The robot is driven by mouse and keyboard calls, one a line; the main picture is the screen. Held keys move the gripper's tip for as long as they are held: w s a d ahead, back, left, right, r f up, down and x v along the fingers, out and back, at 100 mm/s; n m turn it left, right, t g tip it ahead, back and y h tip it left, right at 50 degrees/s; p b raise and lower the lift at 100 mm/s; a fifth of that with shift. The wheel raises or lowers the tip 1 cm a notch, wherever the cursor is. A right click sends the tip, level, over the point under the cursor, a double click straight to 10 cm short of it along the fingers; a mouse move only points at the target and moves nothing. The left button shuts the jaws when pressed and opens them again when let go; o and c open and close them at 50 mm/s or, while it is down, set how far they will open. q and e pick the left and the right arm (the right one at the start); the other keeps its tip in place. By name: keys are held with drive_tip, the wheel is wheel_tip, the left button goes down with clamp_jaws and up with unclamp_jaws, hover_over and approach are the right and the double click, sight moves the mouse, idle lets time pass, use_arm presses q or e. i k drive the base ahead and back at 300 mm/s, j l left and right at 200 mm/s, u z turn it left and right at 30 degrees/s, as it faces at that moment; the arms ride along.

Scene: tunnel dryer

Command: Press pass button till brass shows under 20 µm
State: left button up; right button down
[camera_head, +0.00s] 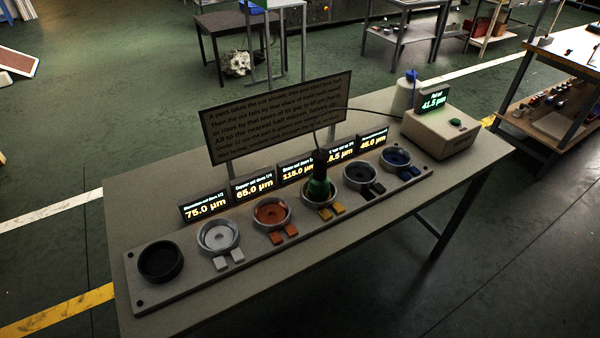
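The beige box (440,136) at the right end of the table has a green button (456,122) on top. I cannot read a label on that button. Its small display (434,100) shows 41.5 µm. A green-and-black probe-like piece (319,178) stands upright in the fourth cup from the left, the brass cup (308,199), with a thin cable rising from it. The brass display (298,171) behind it appears to read 115.0 µm. Two yellow keys (332,211) sit in front of that cup. Neither gripper is in view.
The grey strip (200,272) also holds a black cup (160,262), silver cup (218,236), copper cup (271,214), dark cup (359,175) and blue cup (396,158). A text sign (275,118) stands behind. A white container (405,97) is by the box. The table's front is clear.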

sight(456, 121)
drive_tip(key=i+l+u, duration=0.1)
drive_tip(key=i+l, duration=0.75)
drive_tip(key=l, duration=0.2)
drive_tip(key=i+l+u, duration=0.15)
drive_tip(key=i+l, duration=0.25)
drive_tip(key=l, duration=0.15)
